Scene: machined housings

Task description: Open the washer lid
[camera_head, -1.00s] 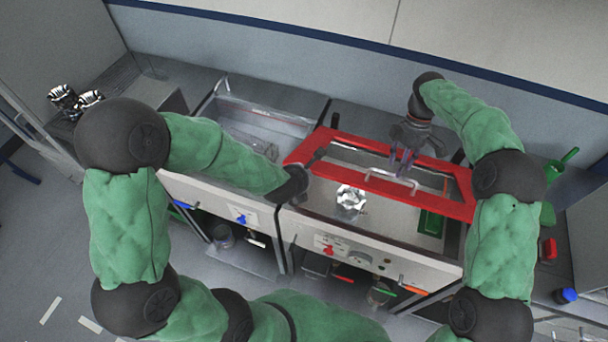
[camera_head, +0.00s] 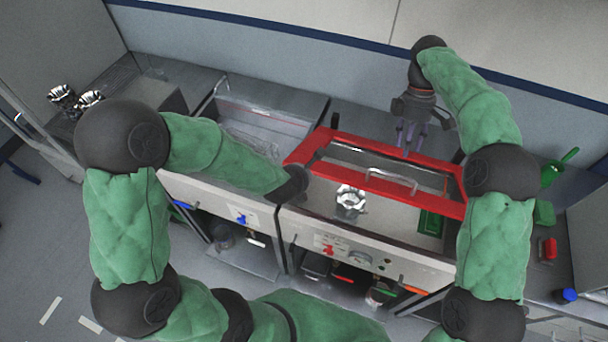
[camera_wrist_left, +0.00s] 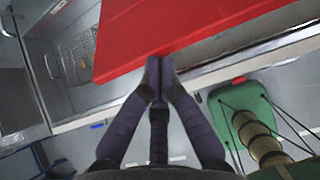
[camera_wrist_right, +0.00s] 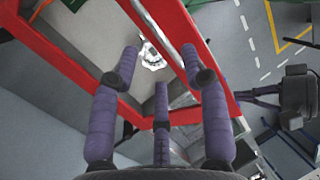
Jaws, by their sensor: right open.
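The washer lid (camera_head: 440,196) has a red frame, a clear pane and a metal handle (camera_head: 392,178). It is raised at a tilt over the washer (camera_head: 345,240), and its frame also shows in the left wrist view (camera_wrist_left: 190,30). My left gripper (camera_wrist_left: 158,64) has its fingers together at the tips against the edge of the red frame; whether they press on it is unclear. In the head view it is largely hidden at the lid's left end. My right gripper (camera_head: 408,140) is open and empty beyond the handle, near the lid's back edge.
A shiny machined housing (camera_head: 350,202) sits inside the washer. An open basin (camera_head: 265,125) adjoins on the left. Green items (camera_head: 545,213), a red item (camera_head: 548,249) and a blue cap (camera_head: 565,295) lie on the right bench. A wall stands close behind.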

